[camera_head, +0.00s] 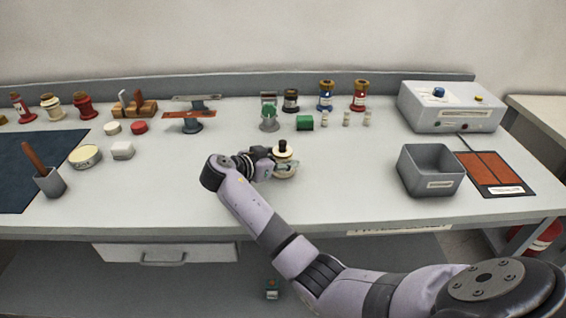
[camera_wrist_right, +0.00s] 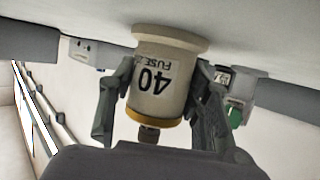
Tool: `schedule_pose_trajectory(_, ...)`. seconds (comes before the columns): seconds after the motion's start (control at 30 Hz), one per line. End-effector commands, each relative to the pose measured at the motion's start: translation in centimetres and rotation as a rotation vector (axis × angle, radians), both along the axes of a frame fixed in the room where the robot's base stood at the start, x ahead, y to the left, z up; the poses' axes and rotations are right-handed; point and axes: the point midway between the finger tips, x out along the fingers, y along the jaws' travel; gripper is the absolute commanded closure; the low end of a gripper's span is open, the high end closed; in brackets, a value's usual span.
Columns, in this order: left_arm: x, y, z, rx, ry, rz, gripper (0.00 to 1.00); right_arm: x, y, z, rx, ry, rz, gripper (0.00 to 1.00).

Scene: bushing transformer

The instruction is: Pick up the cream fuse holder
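The cream fuse holder (camera_head: 285,165) stands upright near the middle of the table, with a dark knob on top. In the right wrist view the cream fuse holder (camera_wrist_right: 160,80) appears upside down, showing "40" and "FUSE", a yellow-brown band and a wide flange against the table top. My right gripper (camera_head: 270,160) reaches it from its left side. In the wrist view the fingers of my right gripper (camera_wrist_right: 165,80) lie against both sides of its body, with no clear gap. My left gripper is not in view.
A grey open bin (camera_head: 432,172) and an orange-brown panel (camera_head: 492,172) are at the right, below a grey control box (camera_head: 450,108). The table front is clear.

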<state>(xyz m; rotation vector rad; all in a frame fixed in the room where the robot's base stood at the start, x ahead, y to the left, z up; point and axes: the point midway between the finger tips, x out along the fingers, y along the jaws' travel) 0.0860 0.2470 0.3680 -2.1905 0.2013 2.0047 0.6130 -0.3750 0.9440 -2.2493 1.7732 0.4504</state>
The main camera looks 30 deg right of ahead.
Motion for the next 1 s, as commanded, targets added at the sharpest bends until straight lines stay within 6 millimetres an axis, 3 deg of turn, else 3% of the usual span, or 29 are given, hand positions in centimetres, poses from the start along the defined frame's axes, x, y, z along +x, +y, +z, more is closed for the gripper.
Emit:
schedule_pose_trajectory(0.2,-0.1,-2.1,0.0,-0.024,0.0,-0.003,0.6,0.0,0.0,0.1,-0.001,-0.002,0.001,0.73)
schedule_pose_trajectory(0.5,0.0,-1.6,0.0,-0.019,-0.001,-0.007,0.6,0.0,0.0,0.1,-0.001,-0.002,0.001,0.93)
schedule_pose_trajectory(0.83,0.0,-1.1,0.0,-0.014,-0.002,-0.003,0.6,0.1,0.0,0.5,-0.002,-0.004,0.001,0.93)
schedule_pose_trajectory(1.0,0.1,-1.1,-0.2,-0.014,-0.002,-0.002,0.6,0.1,0.0,2.1,-0.002,-0.006,0.001,0.93)
